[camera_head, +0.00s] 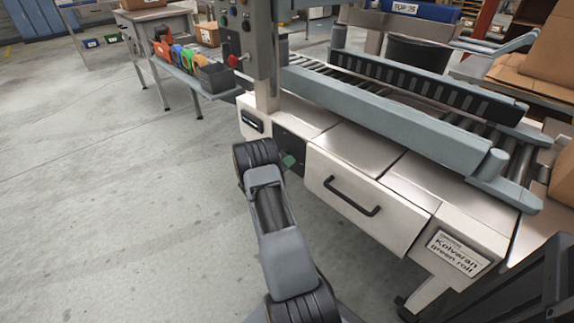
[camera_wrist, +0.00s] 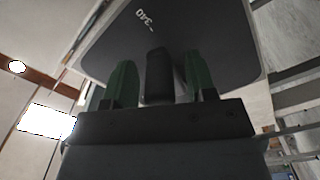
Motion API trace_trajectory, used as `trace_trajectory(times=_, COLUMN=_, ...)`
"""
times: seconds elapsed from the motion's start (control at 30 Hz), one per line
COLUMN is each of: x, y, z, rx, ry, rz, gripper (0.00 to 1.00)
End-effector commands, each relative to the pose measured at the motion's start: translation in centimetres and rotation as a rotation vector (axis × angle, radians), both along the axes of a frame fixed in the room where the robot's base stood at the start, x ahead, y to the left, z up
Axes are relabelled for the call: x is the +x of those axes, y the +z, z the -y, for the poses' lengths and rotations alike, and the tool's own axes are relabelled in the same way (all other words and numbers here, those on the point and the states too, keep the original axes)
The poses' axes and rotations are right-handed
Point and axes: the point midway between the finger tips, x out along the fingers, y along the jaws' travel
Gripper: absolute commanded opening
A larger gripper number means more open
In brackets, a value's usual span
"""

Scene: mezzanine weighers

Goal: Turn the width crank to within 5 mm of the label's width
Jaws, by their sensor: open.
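My gripper (camera_wrist: 160,66) is open in the wrist view, with one green finger on each side of a dark upright grip (camera_wrist: 158,82), apparently the crank's handle. A gap shows between the grip and each finger. Behind it is a dark panel (camera_wrist: 210,40) with a pale marking that looks like "340", seen tilted. In the head view my gripper (camera_head: 288,161) is at the dark panel (camera_head: 291,146) on the machine's front; my arm hides most of the crank there. A white label (camera_head: 458,253) reads "Kolvaran green roll"; its smaller line is not legible.
The roller conveyor (camera_head: 510,150) has two grey side rails (camera_head: 390,112) above a drawer (camera_head: 350,200) with a black handle. A control post (camera_head: 262,50) stands above the panel. A bench with coloured bins (camera_head: 180,55) is at the back left. The floor at left is clear.

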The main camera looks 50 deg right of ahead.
Motion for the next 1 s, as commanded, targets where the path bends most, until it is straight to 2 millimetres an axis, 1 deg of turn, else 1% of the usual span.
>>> trace_trajectory(times=0.07, x=-0.01, y=0.0, z=-0.01, rx=0.0, ry=0.0, rz=0.0, gripper=0.49)
trace_trajectory(times=0.5, x=-0.01, y=0.05, z=-0.02, rx=-0.002, ry=-0.001, rz=0.001, gripper=0.08)
trace_trajectory(times=1.0, x=0.03, y=0.34, z=0.01, rx=-0.005, ry=-0.002, rz=-0.005, gripper=0.08)
